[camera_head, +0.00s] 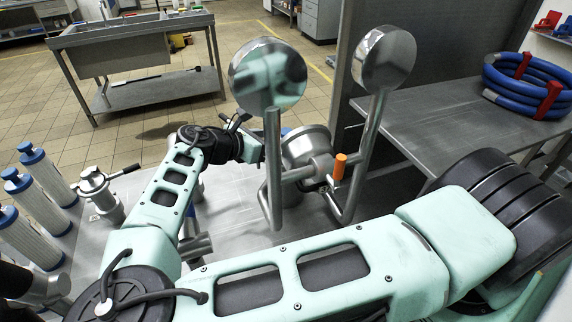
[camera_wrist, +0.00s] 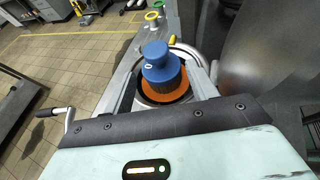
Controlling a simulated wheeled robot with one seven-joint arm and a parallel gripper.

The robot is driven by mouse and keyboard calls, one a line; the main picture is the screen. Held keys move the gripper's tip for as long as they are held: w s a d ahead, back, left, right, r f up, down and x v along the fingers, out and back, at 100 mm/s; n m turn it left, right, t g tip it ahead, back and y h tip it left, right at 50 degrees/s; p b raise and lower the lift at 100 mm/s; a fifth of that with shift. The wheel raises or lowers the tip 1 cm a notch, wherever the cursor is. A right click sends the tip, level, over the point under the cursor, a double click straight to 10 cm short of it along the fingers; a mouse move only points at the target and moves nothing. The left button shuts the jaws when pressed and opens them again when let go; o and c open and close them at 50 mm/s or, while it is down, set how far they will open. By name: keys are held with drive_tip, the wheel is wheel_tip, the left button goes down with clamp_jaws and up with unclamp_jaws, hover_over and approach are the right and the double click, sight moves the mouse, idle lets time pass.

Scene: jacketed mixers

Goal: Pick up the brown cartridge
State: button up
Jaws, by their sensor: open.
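The brown cartridge (camera_wrist: 173,89) shows in the wrist view as an orange-brown body under a blue cap (camera_wrist: 160,62). It sits in the round opening of a metal housing. My gripper (camera_wrist: 163,50) is open, with one grey finger on each side of the cartridge. I cannot tell whether either finger touches it. In the head view my gripper (camera_head: 256,138) is beside a steel vessel (camera_head: 308,146), partly hidden behind the wrist. A small patch of blue shows there, but the brown body is hidden.
White pleated cartridges with blue caps (camera_head: 38,178) stand at the left. Bent steel pipes with round discs (camera_head: 268,76) rise close to my gripper, and an orange-handled valve (camera_head: 340,167) is beside them. A blue hose coil (camera_head: 527,84) lies on the right bench.

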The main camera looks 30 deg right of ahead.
sight(289, 134)
drive_tip(key=x, duration=0.2)
drive_tip(key=p+x, duration=0.1)
drive_tip(key=x, duration=0.1)
drive_tip(key=shift+r, duration=0.25)
drive_tip(key=p+x, duration=0.2)
drive_tip(key=x, duration=0.2)
drive_tip(key=shift+w+r+p, duration=0.15)
drive_tip(key=shift+r+p, duration=0.05)
drive_tip(key=shift+p, duration=0.15)
drive_tip(key=shift+d+f, duration=0.2)
drive_tip(key=shift+d, duration=0.05)
clamp_jaws()
